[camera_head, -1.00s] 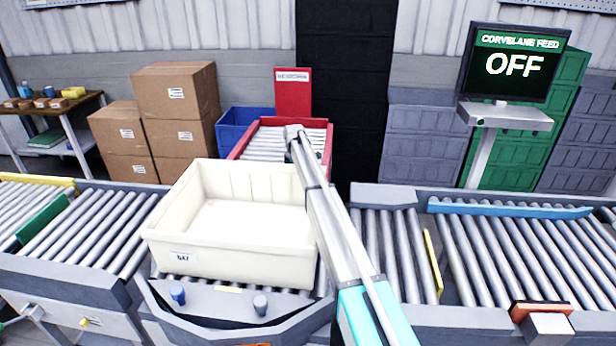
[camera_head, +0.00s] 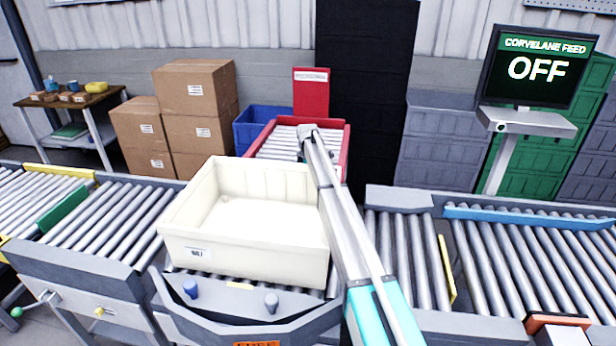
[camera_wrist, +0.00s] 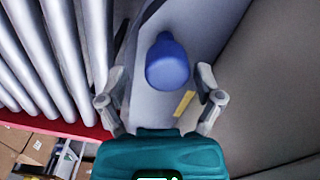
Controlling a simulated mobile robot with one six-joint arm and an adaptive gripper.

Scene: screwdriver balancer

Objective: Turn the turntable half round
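The turntable (camera_head: 225,303) is a grey unit at the centre front, with a cream tote (camera_head: 245,253) on it. Its near rim carries a blue knob (camera_head: 190,289) and a grey knob (camera_head: 271,302), with a yellow mark between them. In the wrist view, a blue knob (camera_wrist: 168,66) stands on a grey plate beside a yellow mark. My gripper (camera_wrist: 161,80) is open, with its fingers on either side of that knob; I see gaps and no clear contact. In the head view my arm reaches past the tote's right side, and the gripper is hidden.
Roller conveyors lie left (camera_head: 110,225) and right (camera_head: 540,245) of the turntable. A red-framed conveyor (camera_head: 345,150) lies behind it. A monitor (camera_head: 536,66) reads "CORVELANE FEED OFF". Cartons (camera_head: 195,90) and a blue bin (camera_head: 245,130) stand at the back left.

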